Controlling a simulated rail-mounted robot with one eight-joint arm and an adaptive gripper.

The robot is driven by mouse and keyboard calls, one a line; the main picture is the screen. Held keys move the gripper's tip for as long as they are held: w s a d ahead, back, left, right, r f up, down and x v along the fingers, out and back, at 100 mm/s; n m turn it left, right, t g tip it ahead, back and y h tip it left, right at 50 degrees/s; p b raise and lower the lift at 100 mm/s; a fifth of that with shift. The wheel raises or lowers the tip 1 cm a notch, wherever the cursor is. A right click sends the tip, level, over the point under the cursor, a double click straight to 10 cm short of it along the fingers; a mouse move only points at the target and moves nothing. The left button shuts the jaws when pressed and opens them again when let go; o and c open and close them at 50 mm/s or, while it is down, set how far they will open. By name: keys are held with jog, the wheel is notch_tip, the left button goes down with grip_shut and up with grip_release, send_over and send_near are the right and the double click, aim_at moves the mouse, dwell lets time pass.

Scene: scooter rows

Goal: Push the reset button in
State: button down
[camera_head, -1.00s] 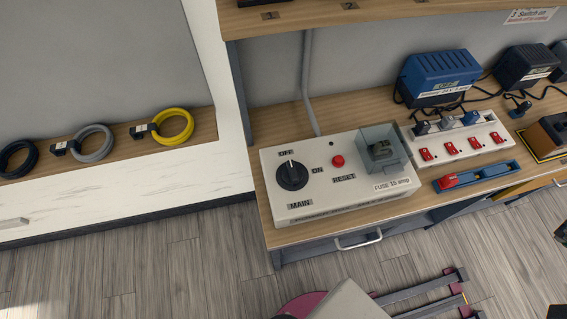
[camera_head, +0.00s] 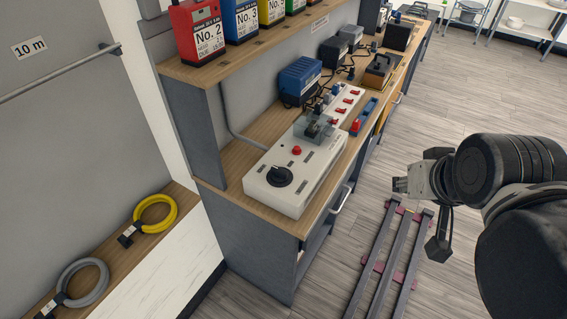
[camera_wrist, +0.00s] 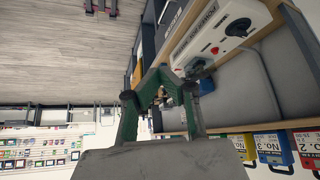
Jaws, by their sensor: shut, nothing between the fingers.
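The reset button is a small red round button (camera_head: 296,150) on top of a white control box (camera_head: 305,172) on the wooden bench. A black rotary knob (camera_head: 279,177) sits nearer on the same box, and a clear fuse cover (camera_head: 314,127) sits beyond the button. In the wrist view the red button (camera_wrist: 214,50) and black knob (camera_wrist: 238,27) show on the box at upper right. My gripper, with green fingers (camera_wrist: 160,98), is shut and empty. It is apart from the button; its fingers partly overlap the view of the bench.
A white switch strip (camera_head: 345,100) and blue holder (camera_head: 362,115) lie farther along the bench. A shelf (camera_head: 262,47) with numbered battery packs overhangs the bench. Cable coils, one yellow (camera_head: 155,213), lie on a left ledge. Floor rails (camera_head: 385,265) lie right of the bench.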

dwell(0.3)
jog(key=w+a+f+y+p, duration=0.1)
jog(key=w+a, duration=0.4)
jog(key=w, duration=0.4)
jog(key=w+a+f+m+y+p, duration=0.15)
jog(key=w+a, duration=0.25)
jog(key=w, duration=0.4)
jog(key=w+a+n+y, duration=0.1)
jog(key=w+a+y, duration=0.1)
jog(key=w+a, duration=0.5)
jog(key=w+a+f+y+p, duration=0.1)
jog(key=w+a+f, duration=0.2)
jog(key=w+f, duration=0.3)
jog(key=shift+w+a+f+m, duration=0.35)
jog(key=shift+w+m, duration=0.1)
jog(key=shift+w, duration=0.5)
jog(key=shift+f, duration=0.15)
